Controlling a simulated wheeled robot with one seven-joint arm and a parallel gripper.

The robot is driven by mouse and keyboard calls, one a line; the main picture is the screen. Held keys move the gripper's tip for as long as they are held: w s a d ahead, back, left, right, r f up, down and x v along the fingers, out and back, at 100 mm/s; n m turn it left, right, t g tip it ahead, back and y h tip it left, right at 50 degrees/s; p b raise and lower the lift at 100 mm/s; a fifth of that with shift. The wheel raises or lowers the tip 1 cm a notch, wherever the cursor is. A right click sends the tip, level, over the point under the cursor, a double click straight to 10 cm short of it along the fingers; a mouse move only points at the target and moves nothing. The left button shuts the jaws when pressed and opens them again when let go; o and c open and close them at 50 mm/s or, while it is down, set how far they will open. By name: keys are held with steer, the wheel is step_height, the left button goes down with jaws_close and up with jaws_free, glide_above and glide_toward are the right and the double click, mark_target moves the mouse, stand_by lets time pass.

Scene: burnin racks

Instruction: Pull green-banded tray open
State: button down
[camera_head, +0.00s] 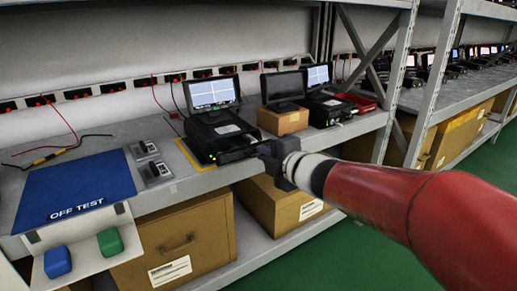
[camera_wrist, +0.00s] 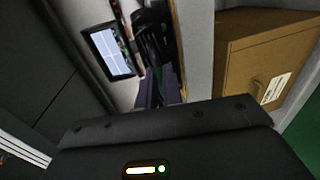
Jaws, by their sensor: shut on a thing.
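A black test unit (camera_head: 212,133) with a lit monitor (camera_head: 212,93) on it stands on the shelf, inside a yellow floor marking. A dark tray front (camera_head: 238,154) shows low on the unit's right side and seems to stick out a little. My gripper (camera_head: 260,151) reaches in from the right and is shut at this tray front. The exact grip point and any green band are hidden or too small to tell. In the wrist view, the fingers (camera_wrist: 162,88) point toward the dark unit, and the monitor (camera_wrist: 111,52) shows tilted.
A blue OFF TEST mat (camera_head: 75,187) lies at left, with blue and green blocks (camera_head: 83,254) on a ledge before it. Large cardboard boxes (camera_head: 180,245) fill the lower shelf. A rack post (camera_head: 428,85) stands right.

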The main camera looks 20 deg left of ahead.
steer(key=f+v, duration=0.1)
steer(key=v, duration=0.6)
steer(key=shift+s+d+f+p, duration=0.2)
steer(key=shift+s+d+p, duration=0.05)
steer(key=shift+s+p, duration=0.15)
steer(key=c, duration=1.6)
jaws_free()
steer(key=p+v, duration=0.1)
steer(key=v, duration=0.6)
steer(key=shift+s+d+r+p, duration=0.1)
steer(key=shift+s+d+p, duration=0.15)
steer(key=shift+d+p, duration=0.1)
